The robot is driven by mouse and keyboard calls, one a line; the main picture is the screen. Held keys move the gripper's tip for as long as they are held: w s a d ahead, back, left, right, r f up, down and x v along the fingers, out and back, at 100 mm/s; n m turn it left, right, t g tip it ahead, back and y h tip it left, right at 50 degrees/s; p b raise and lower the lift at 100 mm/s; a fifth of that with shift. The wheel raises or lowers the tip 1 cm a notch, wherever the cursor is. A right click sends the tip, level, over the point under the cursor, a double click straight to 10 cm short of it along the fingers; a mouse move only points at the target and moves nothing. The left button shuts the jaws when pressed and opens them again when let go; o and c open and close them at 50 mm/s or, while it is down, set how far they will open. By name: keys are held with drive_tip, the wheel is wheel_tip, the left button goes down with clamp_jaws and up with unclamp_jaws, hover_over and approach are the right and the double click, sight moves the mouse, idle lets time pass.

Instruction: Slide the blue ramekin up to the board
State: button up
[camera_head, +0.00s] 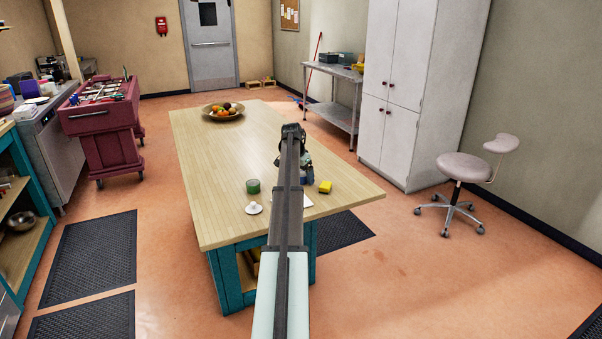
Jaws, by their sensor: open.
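My arm reaches out over the wooden-topped table and hides part of its middle. My gripper (307,174) hangs down at the far end of the arm, just right of the arm link. It is open; its fingertips are small and hard to make out. A small bluish patch (308,181) shows low beside the gripper and may be the blue ramekin, mostly hidden. I cannot tell whether the gripper touches it. A pale flat piece (307,201) shows just right of the arm, nearer the camera. It may be the board, but most of it is hidden.
A fruit bowl (223,111) stands at the far end. The table's left and far middle are clear.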

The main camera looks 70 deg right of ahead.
drive_tip(key=shift+c, duration=0.3)
drive_tip(key=c, duration=1.1)
drive_tip(key=shift+o, duration=0.2)
drive_tip(key=shift+a, duration=0.1)
drive_tip(key=shift+w+a, duration=0.75)
drive_tip(key=shift+a, duration=0.85)
drive_tip(key=shift+w+a, duration=0.7)
drive_tip(key=shift+a, duration=0.85)
drive_tip(key=shift+w+a, duration=0.75)
drive_tip(key=shift+a, duration=0.85)
drive_tip(key=o, duration=1.1)
drive_tip(key=shift+o, duration=0.2)
drive_tip(key=shift+r, duration=0.15)
